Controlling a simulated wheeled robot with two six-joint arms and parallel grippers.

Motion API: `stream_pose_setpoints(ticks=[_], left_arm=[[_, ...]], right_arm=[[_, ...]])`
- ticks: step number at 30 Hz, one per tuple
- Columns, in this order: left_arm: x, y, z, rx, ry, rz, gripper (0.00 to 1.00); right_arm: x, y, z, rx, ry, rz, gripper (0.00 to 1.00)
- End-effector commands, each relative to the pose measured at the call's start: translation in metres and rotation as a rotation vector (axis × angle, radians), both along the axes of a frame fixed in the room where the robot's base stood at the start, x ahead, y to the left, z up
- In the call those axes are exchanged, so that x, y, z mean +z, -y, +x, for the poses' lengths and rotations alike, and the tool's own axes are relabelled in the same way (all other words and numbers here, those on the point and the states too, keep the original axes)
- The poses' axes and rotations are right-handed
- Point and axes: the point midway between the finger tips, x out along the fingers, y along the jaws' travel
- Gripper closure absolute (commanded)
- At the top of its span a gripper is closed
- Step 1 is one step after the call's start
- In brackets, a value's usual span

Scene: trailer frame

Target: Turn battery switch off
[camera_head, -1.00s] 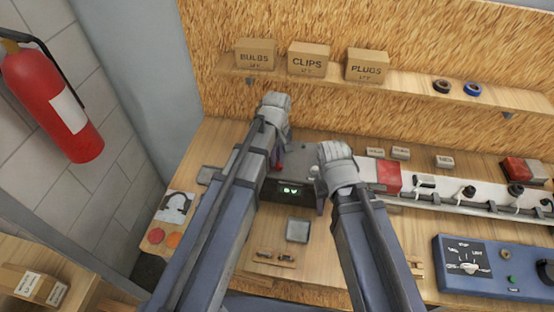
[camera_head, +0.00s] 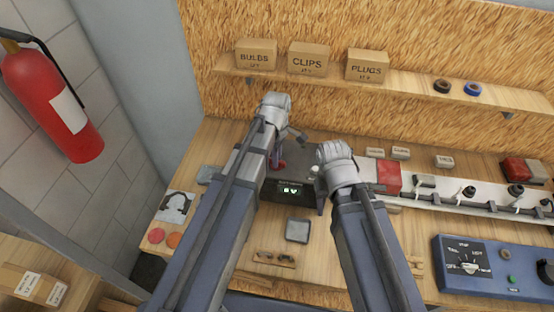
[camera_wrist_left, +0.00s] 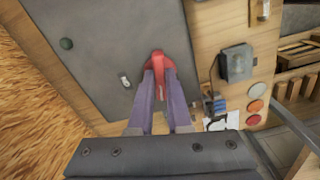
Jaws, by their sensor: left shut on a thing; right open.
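The red battery switch handle (camera_wrist_left: 158,62) stands on a grey panel (camera_wrist_left: 95,45) in the left wrist view. My left gripper (camera_wrist_left: 158,75) is shut on it, with the purple fingers on either side of the red grip.
A small toggle (camera_wrist_left: 125,80) and a green button (camera_wrist_left: 67,43) are also on the panel. A white rail with connectors (camera_head: 450,192) runs to the right. A blue control box (camera_head: 490,268) sits at front right. A shelf (camera_head: 410,88) with cartons is above.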

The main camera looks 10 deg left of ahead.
Motion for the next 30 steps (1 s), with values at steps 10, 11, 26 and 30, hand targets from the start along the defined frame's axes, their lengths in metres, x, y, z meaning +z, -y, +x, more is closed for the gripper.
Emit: stream_pose_setpoints(ticks=[10, 11, 26, 30], left_arm=[[-0.0001, 0.0001, 0.0, 0.037, 0.0, 0.0, 1.0], [-0.0001, 0.0001, -0.0001, 0.055, 0.0, 0.0, 1.0], [-0.0001, 0.0001, 0.0, 0.287, 0.0, 0.0, 0.82], [-0.0001, 0.0, 0.0, 0.286, 0.0, 0.0, 0.66]], right_arm=[[-0.0001, 0.0, 0.0, 0.0, 0.0, 0.0, 0.5], [-0.0001, 0.0, 0.0, 0.0, 0.0, 0.0, 0.5], [-0.0001, 0.0, 0.0, 0.0, 0.0, 0.0, 0.5], [-0.0001, 0.0, 0.0, 0.0, 0.0, 0.0, 0.5]])
